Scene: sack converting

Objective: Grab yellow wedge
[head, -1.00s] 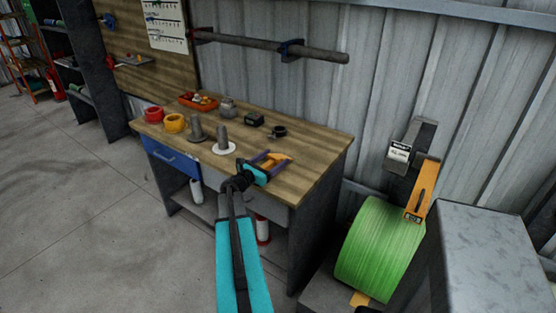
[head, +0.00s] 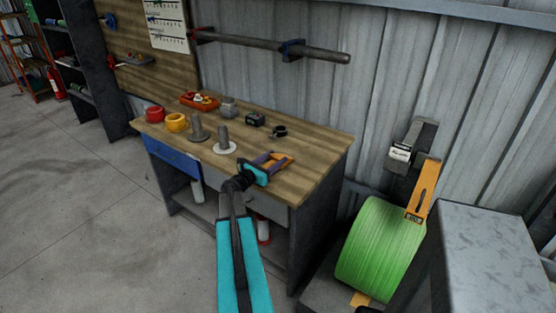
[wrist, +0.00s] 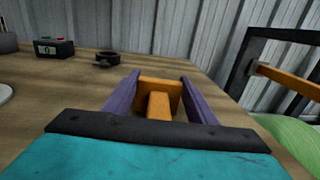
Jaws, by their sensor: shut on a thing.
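The yellow wedge (wrist: 159,97) is an orange-yellow block between the two purple fingers of my gripper (wrist: 160,92) in the wrist view. My gripper is shut on it, with a finger along each side. In the head view my gripper (head: 274,160) is over the right part of the wooden workbench (head: 310,160), and the wedge (head: 283,159) shows at its fingertips. I cannot tell whether the wedge still touches the bench top.
A black ring clamp (head: 278,131) and a small black display box (head: 254,119) stand behind my gripper. Grey spindles (head: 222,140), yellow tape (head: 176,122) and red tape (head: 154,114) are to the left. A green roll (head: 380,248) stands right of the bench.

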